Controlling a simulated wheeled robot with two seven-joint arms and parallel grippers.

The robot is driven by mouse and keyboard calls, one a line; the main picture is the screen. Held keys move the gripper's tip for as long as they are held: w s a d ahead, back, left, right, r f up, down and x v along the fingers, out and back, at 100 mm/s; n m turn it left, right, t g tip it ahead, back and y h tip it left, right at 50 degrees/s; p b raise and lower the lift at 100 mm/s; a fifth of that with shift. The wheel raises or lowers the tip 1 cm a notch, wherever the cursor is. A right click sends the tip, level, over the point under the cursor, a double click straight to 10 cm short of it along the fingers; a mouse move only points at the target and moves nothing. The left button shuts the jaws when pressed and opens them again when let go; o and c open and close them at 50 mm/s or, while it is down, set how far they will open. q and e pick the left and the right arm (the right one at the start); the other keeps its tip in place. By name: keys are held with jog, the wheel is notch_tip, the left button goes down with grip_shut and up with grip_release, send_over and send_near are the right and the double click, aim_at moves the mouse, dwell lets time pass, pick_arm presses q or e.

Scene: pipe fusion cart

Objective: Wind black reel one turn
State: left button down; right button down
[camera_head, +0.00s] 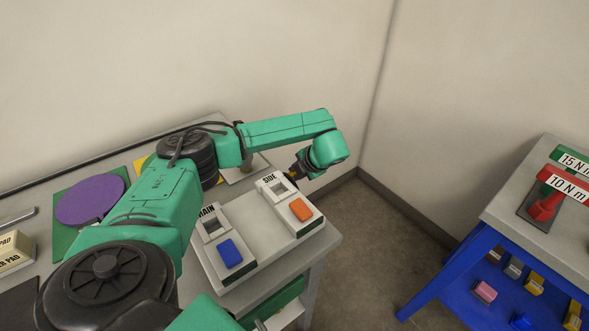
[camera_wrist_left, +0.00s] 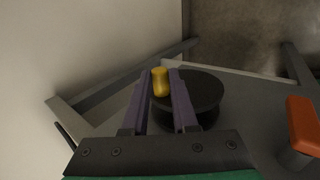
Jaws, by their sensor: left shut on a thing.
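The black reel (camera_wrist_left: 203,92) shows in the left wrist view as a flat dark disc lying just beyond my left fingers. A yellow handle (camera_wrist_left: 160,84) stands up from the reel near its left edge. My left gripper (camera_wrist_left: 161,73) has one purple finger on each side of this handle and is shut on it. My right gripper is not in view.
Near the gripper stand the SIDE switch box with an orange rocker (camera_head: 301,209) and the MAIN one with a blue rocker (camera_head: 230,253). A purple disc (camera_head: 90,200) lies at left. A blue-framed cart (camera_head: 440,270) stands right, across open floor (camera_head: 370,240). Walls close the back.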

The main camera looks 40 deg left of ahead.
pick_arm(q)
jog(key=shift+d+t+y, duration=0.3)
jog(key=shift+d+y, duration=0.05)
jog(key=shift+y, duration=0.25)
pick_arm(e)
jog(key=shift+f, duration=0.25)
pick_arm(q)
jog(key=c, duration=0.7)
grip_release()
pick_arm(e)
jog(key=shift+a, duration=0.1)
pick_arm(q)
jog(key=v, duration=1.5)
jog(key=w+a+r+g+h+b, duration=0.1)
jog(key=w+a+r+g+h, duration=0.2)
jog(key=a+h, duration=0.5)
jog(key=shift+t+y, duration=0.4)
jog(key=shift+y, duration=0.3)
jog(key=a+f, duration=0.1)
jog(key=f, duration=0.3)
jog(key=a+f, duration=0.1)
jog(key=f, duration=0.4)
jog(key=a+f, duration=0.1)
jog(key=f, duration=0.3)
jog(key=shift+w+f, duration=0.2)
jog(key=shift+w, duration=0.05)
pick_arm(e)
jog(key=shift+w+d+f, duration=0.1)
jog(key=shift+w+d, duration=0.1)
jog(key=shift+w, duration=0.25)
